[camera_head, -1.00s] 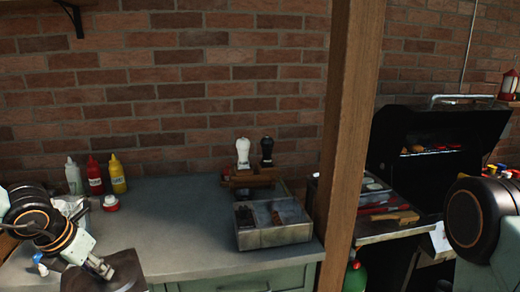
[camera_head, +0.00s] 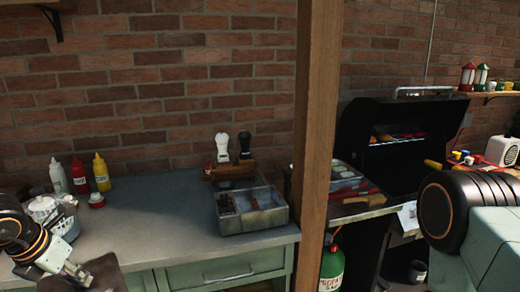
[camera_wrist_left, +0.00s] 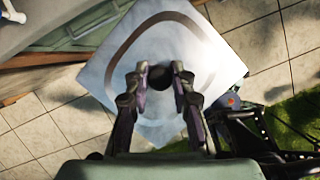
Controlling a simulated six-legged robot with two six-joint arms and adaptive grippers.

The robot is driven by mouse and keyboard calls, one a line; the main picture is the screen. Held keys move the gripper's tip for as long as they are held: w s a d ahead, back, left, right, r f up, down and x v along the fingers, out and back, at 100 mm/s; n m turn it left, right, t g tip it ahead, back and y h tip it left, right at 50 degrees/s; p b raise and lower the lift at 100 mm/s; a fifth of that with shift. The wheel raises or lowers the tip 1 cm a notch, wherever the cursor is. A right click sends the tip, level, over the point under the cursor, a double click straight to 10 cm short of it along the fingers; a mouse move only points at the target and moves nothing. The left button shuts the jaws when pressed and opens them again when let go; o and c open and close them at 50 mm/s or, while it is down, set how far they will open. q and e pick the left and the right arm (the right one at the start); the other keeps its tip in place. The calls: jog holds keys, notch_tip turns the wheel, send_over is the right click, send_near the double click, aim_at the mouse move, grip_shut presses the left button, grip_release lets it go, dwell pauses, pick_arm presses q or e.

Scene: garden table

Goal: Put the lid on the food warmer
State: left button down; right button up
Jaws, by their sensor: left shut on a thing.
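My left gripper (camera_head: 80,274) is at the lower left of the head view, shut on the lid's knob. The lid (camera_head: 106,274) looks like a dark flat plate there, held at the counter's front edge. In the left wrist view the lid (camera_wrist_left: 215,62) is a shiny silver square, and my left gripper (camera_wrist_left: 161,76) closes on its dark round knob. An open grey metal box with compartments (camera_head: 262,221), which seems to be the food warmer, stands on the counter to the right of the lid. Dark pieces show in its left compartment. My right gripper is out of view.
Sauce bottles (camera_head: 79,175) and a white basket (camera_head: 48,214) stand at the counter's left. Two shakers (camera_head: 233,150) in a wooden holder are behind the box. A wooden post (camera_head: 315,130) rises at its right, before the grill (camera_head: 400,130). The middle counter is clear.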

aim_at(74, 290)
pick_arm(q)
jog(key=f+b, duration=0.2)
jog(key=a+f+b, duration=0.1)
jog(key=f, duration=0.2)
jog(key=shift+a+b, duration=0.15)
jog(key=shift+b, duration=0.2)
notch_tip(74, 290, down, 8)
jog(key=b, duration=0.8)
jog(key=shift+d+f+b, duration=0.15)
jog(key=shift+d+b, duration=0.2)
jog(key=shift+b, duration=0.05)
jog(key=shift+a, duration=0.1)
